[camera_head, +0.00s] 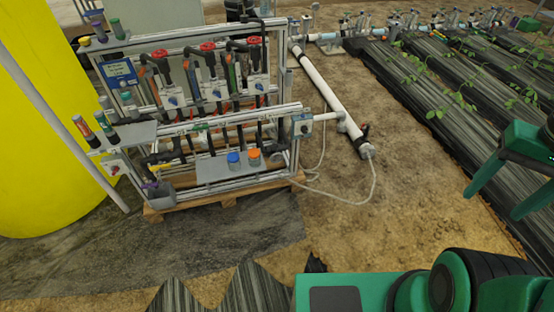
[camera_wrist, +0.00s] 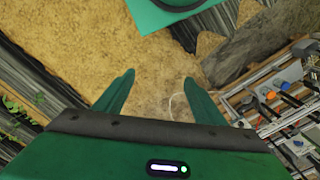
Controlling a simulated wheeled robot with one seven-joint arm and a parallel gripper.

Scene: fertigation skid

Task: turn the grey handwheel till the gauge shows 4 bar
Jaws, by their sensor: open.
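My gripper (camera_head: 500,198) is at the right edge of the head view, over the dark planting rows. It also shows in the wrist view (camera_wrist: 160,77), with its two green fingers spread apart and nothing between them. It is well away from the skid (camera_head: 222,115), an aluminium frame on a wooden pallet at the left. Three red handwheels (camera_head: 207,46) sit along the skid's upper part. I cannot make out a grey handwheel or a gauge reading at this size. Part of the skid shows at the right of the wrist view (camera_wrist: 262,90).
A yellow tank (camera_head: 50,130) stands left of the skid. A blue-lidded and an orange-lidded container (camera_head: 254,157) stand on its low shelf. A white pipe (camera_head: 325,90) and a loose hose (camera_head: 345,202) lie to its right. Bare ground (camera_head: 400,205) is open between skid and rows.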

